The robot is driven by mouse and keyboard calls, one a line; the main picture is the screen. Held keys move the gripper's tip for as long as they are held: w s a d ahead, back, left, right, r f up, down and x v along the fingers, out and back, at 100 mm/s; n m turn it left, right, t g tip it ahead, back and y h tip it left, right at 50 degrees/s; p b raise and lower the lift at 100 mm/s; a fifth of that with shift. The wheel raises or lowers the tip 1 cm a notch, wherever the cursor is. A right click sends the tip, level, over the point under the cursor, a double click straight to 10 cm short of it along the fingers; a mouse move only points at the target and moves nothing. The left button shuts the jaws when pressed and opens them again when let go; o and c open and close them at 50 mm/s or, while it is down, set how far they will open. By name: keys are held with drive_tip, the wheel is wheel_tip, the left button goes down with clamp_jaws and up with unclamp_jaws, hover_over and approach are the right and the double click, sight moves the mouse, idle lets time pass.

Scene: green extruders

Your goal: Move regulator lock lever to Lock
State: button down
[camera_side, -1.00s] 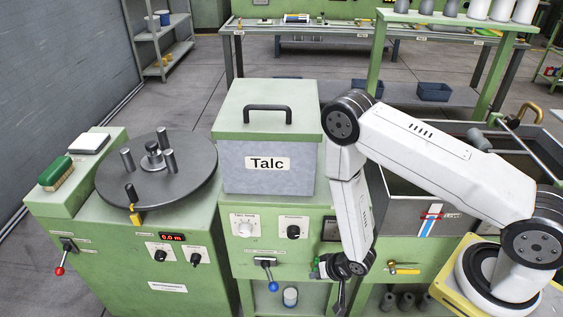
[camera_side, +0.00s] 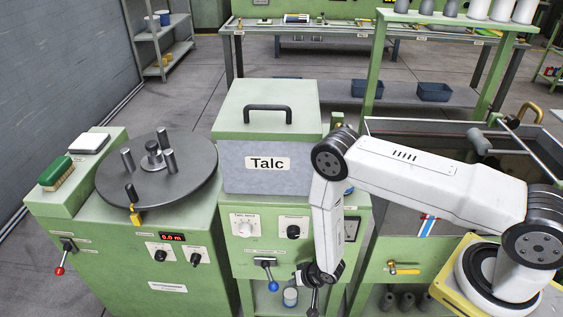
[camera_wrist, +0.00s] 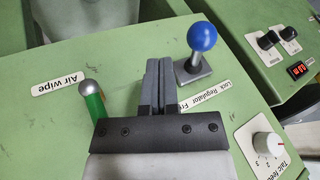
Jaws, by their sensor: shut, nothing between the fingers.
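The regulator lock lever has a blue ball (camera_side: 272,287) and hangs down, leaning slightly right, from its mount on the green front panel in the side view. In the wrist view the blue ball (camera_wrist: 202,37) stands on a short stem above a grey base plate. The "Lock Regulator" label (camera_wrist: 207,96) lies beside it, its end partly hidden by my gripper. My gripper (camera_wrist: 160,62) is shut and empty, with its fingers just left of the lever's base plate in the wrist view. In the side view my gripper (camera_side: 313,306) is to the right of the blue ball.
A green-handled lever (camera_wrist: 92,98) by the "Air wipe" label (camera_wrist: 72,85) stands left of my fingers in the wrist view. The talc knob (camera_wrist: 264,145) is at lower right. A red-ball lever (camera_side: 60,270) is on the left cabinet. A yellow-handled valve (camera_side: 403,268) is on the right.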

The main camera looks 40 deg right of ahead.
sight(274, 289)
drive_tip(key=shift+w+a+f, duration=0.25)
drive_tip(key=shift+w+a, duration=0.55)
drive_tip(key=shift+a, duration=0.3)
drive_tip(key=shift+a+m+h, duration=0.4)
drive_tip(key=shift+a+m, duration=0.1)
drive_tip(key=shift+w+a+m+h, duration=0.2)
drive_tip(key=shift+a+m+h, duration=0.05)
drive_tip(key=shift+a+m, duration=0.35)
drive_tip(key=shift+w+a+m+h, duration=0.15)
drive_tip(key=shift+a+m+h, duration=0.1)
drive_tip(key=shift+a+m, duration=0.3)
drive_tip(key=shift+w+a, duration=0.8)
drive_tip(key=shift+a, duration=0.25)
drive_tip(key=shift+w+a, duration=0.75)
drive_tip(key=shift+a, duration=0.25)
